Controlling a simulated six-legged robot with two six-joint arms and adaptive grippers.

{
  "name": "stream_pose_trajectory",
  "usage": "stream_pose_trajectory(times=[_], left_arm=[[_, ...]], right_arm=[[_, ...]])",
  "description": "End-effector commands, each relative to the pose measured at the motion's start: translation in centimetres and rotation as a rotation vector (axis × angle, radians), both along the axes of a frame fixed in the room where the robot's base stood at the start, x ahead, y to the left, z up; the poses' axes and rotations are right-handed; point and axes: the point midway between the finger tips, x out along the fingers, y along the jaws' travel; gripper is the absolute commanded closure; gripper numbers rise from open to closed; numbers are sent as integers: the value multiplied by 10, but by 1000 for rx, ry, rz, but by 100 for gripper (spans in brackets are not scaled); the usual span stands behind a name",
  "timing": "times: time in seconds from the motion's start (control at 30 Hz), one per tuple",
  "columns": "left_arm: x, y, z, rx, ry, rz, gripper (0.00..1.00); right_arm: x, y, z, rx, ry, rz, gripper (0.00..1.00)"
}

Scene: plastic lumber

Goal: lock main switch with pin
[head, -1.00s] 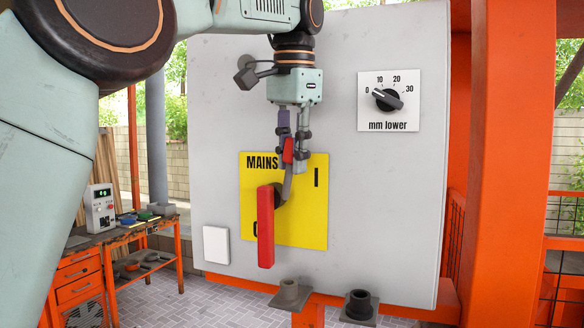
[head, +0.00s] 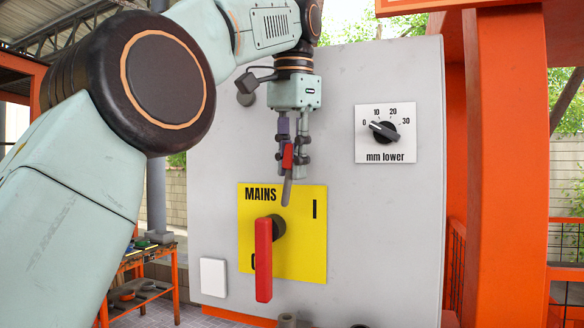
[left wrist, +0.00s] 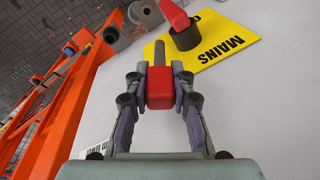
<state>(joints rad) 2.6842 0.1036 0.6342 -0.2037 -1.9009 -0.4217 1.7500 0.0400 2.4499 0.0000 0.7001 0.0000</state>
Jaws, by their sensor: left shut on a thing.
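The main switch has a yellow plate (head: 310,255) marked MAINS on the grey panel. Its red handle (head: 263,260) hangs down over the lower mark, from a dark hub (head: 277,227). My left gripper (head: 290,160) is in front of the panel, above the hub, and shut on the red head of the pin (head: 287,190). The pin's grey shaft points down, its tip over the plate's upper part and apart from the hub. In the left wrist view the gripper (left wrist: 160,88) clasps the red head, with the shaft pointing towards the switch hub (left wrist: 185,38). My right gripper is not in view.
A dial marked mm lower (head: 385,132) is on the panel's upper right. A blank white plate (head: 213,277) is at its lower left. An orange post (head: 505,150) stands at the right, and an orange bench (head: 150,285) at the left. Dark sockets show at the bottom edge.

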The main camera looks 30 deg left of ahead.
Motion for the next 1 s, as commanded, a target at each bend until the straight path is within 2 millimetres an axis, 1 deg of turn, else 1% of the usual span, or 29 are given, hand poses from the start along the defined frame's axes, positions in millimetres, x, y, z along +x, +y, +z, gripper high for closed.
stream_pose_trajectory(times=[0.3, 0.47, 0.53, 0.67, 1.0], left_arm=[[-1, 0, 4, 0, 0, 0, 100], [0, 0, 3, -1, -1, 8, 100], [0, 1, 0, -2, -3, 37, 100], [3, 3, -13, -12, -13, 156, 100], [7, 9, -59, -51, -65, 556, 100]], right_arm=[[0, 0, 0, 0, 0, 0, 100], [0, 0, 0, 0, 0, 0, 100], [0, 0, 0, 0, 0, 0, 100], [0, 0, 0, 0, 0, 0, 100], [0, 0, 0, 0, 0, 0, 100]])
